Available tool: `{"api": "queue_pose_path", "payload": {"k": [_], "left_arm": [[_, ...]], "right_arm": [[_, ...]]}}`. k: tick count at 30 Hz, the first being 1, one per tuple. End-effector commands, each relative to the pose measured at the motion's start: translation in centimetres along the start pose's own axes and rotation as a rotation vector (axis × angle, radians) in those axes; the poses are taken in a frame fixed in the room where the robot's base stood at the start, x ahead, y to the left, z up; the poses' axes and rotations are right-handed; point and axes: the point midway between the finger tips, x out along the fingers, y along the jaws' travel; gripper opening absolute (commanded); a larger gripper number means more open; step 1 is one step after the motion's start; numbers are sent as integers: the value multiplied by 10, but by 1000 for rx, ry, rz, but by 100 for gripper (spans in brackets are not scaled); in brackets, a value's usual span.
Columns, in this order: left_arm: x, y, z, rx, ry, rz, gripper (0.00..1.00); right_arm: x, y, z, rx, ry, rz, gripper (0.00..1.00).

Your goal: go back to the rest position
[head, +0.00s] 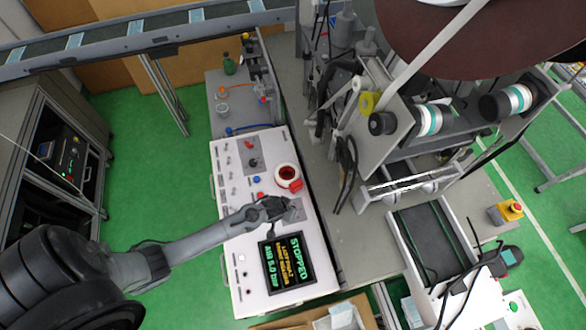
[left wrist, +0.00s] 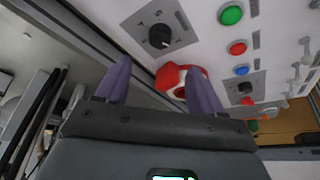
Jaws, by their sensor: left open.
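My left arm comes in from the left in the head view, and its gripper (head: 276,208) is over the white control panel (head: 234,247). In the left wrist view the two fingers of the gripper (left wrist: 160,86) stand apart with nothing held between them. A black rotary knob (left wrist: 160,36) on a grey plate lies beyond the fingertips. A red and white round part (left wrist: 182,78) shows between the fingers, partly hidden by one of them; in the head view it is a white ring with a red centre (head: 288,177). My right gripper is not in view.
The panel screen (head: 286,262) reads STOPPED. Green (left wrist: 231,14), red (left wrist: 238,47) and blue (left wrist: 242,70) buttons sit near the gripper. A machine with rollers (head: 430,120) stands to the right. Green floor (head: 150,200) is open left of the panel, beside a dark cabinet (head: 55,150).

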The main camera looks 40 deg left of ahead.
Motion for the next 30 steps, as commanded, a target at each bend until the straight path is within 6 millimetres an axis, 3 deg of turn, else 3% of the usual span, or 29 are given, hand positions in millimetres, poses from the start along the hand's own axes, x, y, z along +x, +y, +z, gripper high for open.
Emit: {"api": "queue_pose_path", "payload": {"k": [4, 7, 11, 14, 17, 21, 27, 30], "left_arm": [[0, 0, 3, 0, -4, -1, 67], [2, -2, 16, 1, -23, -3, 67], [4, -2, 51, -5, -69, -1, 67], [-12, 12, 81, -26, -90, 34, 67], [-47, 32, 92, -54, -86, 76, 67], [-112, 48, 90, -37, -74, 110, 67], [-216, 48, 67, 67, -47, 124, 67], [-258, 43, 52, 140, -28, 122, 67]], "right_arm": [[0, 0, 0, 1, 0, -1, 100], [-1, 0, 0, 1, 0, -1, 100], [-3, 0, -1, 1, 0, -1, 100], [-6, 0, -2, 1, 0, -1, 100], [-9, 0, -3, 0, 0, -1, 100], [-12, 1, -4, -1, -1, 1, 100], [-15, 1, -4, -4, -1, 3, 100], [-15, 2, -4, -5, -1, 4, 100]]}}
